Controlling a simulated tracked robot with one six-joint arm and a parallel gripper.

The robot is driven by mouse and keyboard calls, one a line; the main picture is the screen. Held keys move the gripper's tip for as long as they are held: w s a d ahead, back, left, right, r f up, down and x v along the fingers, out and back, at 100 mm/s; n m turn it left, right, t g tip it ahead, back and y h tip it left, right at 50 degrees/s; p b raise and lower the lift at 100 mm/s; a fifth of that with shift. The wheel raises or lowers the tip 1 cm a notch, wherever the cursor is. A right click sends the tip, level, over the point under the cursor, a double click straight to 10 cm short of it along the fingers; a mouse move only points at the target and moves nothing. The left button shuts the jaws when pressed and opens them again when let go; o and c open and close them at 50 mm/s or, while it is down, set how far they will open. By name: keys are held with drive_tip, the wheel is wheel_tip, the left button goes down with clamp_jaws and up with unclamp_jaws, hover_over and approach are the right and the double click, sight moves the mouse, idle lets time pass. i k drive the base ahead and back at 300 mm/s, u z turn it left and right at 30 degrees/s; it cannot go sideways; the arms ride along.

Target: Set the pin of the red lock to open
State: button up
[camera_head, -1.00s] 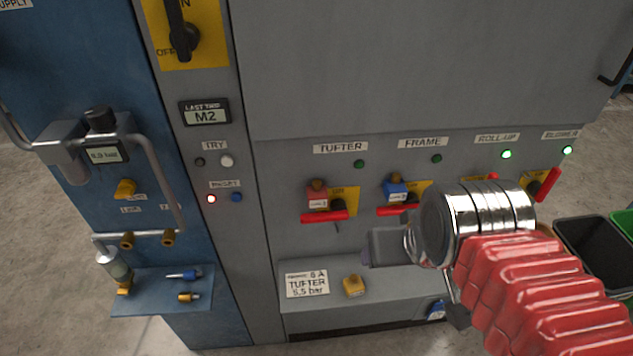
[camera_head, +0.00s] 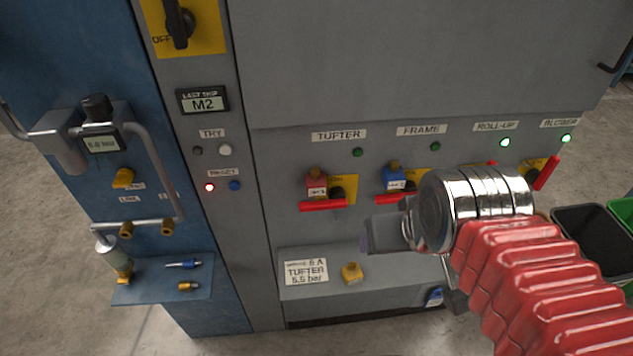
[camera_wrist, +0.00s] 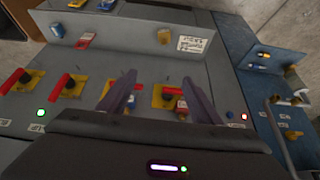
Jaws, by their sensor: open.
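The red lock (camera_head: 316,187) hangs at the TUFTER switch in the head view, just above that switch's red handle (camera_head: 323,205). A small brownish piece, perhaps its pin, shows on its top; its setting is too small to read. My gripper (camera_head: 368,236) is below and right of the red lock, apart from it in the picture. In the wrist view my gripper (camera_wrist: 158,80) has its two fingers spread with nothing held between them. The TUFTER switch's yellow plate (camera_wrist: 162,98) shows between the fingers there, and the right finger partly hides the red lock.
A blue lock (camera_head: 393,179) is at the FRAME switch, close to my arm. A ledge (camera_head: 390,285) below carries a yellow lock (camera_head: 351,273) and a label card (camera_head: 306,271). A blue cabinet with pipes and a small shelf (camera_head: 150,290) stands at left.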

sight(315, 172)
drive_tip(key=u, duration=0.2)
drive_tip(key=k, duration=0.55)
drive_tip(key=u, duration=0.55)
drive_tip(key=k, duration=0.75)
drive_tip(key=u, duration=0.6)
drive_tip(key=i, duration=0.7)
drive_tip(key=z, duration=0.15)
